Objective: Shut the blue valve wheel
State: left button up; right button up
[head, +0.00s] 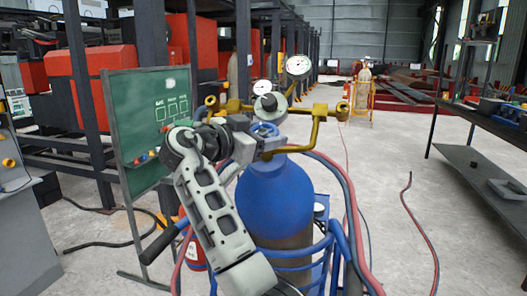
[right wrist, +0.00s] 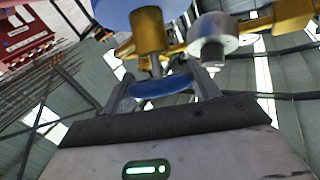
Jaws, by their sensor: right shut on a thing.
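The blue valve wheel (head: 264,129) sits on top of the blue gas cylinder (head: 276,200), below the brass manifold and gauges. My right gripper (head: 268,139) reaches it from the left and partly hides it. In the right wrist view the wheel (right wrist: 160,86) lies between the two fingers of my right gripper (right wrist: 163,92), which is shut on it. From these frames I cannot tell how far the wheel is turned. My left gripper is not in view.
Brass pipes (head: 318,125) and a pressure gauge (head: 298,65) stand close around the wheel. Red and blue hoses hang beside the cylinder. A green board (head: 150,105) stands to the left, and a dark shelf (head: 480,175) to the right. The floor between cylinder and shelf is mostly clear.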

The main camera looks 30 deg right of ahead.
jog(key=m+g, duration=0.3)
jog(key=shift+m+g+y+b, duration=0.3)
jog(key=shift+m+g+b, duration=0.1)
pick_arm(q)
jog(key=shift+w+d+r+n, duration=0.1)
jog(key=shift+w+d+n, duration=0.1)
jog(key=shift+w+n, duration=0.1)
pick_arm(e)
jog(key=shift+m+g+y, duration=0.3)
jog(key=shift+m+g, duration=0.6)
jog(key=shift+g, duration=0.1)
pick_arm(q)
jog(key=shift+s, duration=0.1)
pick_arm(e)
jog(key=o, duration=1)
jog(key=shift+c, duration=0.2)
